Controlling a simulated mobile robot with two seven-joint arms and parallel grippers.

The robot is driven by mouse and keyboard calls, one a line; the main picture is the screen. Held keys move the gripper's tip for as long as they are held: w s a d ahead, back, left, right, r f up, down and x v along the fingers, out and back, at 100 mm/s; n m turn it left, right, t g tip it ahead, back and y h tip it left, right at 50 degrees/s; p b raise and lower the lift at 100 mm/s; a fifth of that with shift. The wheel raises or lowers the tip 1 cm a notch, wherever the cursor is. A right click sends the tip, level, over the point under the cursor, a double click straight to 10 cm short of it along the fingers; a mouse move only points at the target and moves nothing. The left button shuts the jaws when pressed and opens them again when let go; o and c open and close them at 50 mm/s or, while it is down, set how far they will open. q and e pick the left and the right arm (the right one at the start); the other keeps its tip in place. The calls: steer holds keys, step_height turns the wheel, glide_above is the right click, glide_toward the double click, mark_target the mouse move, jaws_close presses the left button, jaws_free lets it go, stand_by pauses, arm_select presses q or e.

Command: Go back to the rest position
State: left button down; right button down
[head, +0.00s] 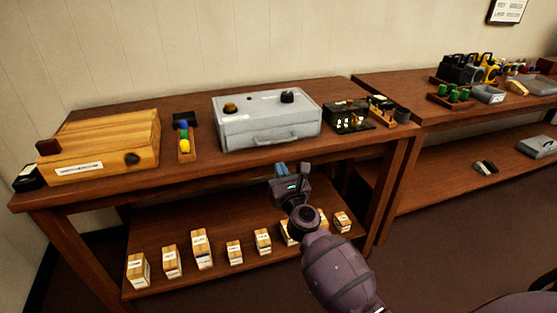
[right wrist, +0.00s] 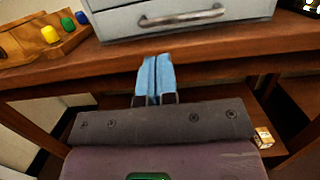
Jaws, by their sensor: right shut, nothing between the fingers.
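My right gripper (head: 280,169) is in front of the table's front edge, below the grey box (head: 266,121) with a handle. In the right wrist view its two blue fingers (right wrist: 155,78) are together with nothing between them. The fingertips appear near the table edge, below the grey box's handle (right wrist: 182,16); I cannot tell whether they touch the edge. My left gripper is not in view.
On the table (head: 190,176) are a wooden box (head: 100,145), a tray with coloured pieces (head: 185,145) and a dark box with switches (head: 348,117). Several small labelled blocks (head: 201,248) stand on the lower shelf. A second table (head: 425,108) adjoins on the right.

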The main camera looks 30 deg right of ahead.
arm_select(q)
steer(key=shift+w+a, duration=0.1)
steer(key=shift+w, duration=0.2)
arm_select(e)
steer(key=shift+v, duration=2.75)
